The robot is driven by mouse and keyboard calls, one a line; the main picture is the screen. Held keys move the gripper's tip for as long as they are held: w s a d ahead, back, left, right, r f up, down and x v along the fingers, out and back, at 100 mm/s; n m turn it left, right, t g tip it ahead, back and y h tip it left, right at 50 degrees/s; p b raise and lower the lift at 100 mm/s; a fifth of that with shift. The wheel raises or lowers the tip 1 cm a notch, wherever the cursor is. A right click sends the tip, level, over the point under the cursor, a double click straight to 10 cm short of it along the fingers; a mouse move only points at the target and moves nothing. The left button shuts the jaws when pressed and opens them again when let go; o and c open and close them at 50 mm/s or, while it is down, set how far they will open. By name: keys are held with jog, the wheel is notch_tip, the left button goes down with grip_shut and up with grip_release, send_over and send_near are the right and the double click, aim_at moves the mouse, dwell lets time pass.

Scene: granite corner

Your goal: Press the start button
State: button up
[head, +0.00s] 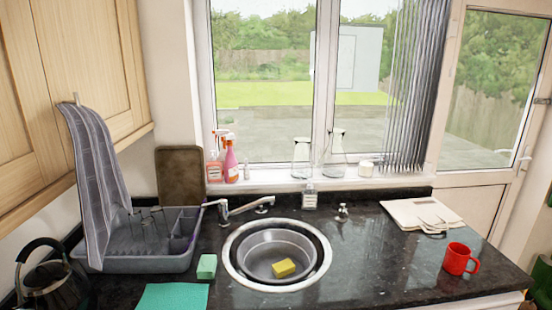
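No start button and no appliance with one can be made out in the head view. My gripper and arm are not in this view. The head view looks onto a kitchen corner with a dark granite counter (365,258) under a window.
A round sink (237,282) holds a yellow sponge (283,268); a tap (240,208) stands behind it. A dish rack (150,262), a kettle (45,280) and a green cloth (172,297) are left. A red mug (458,258) and pale cloths (422,213) are right.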

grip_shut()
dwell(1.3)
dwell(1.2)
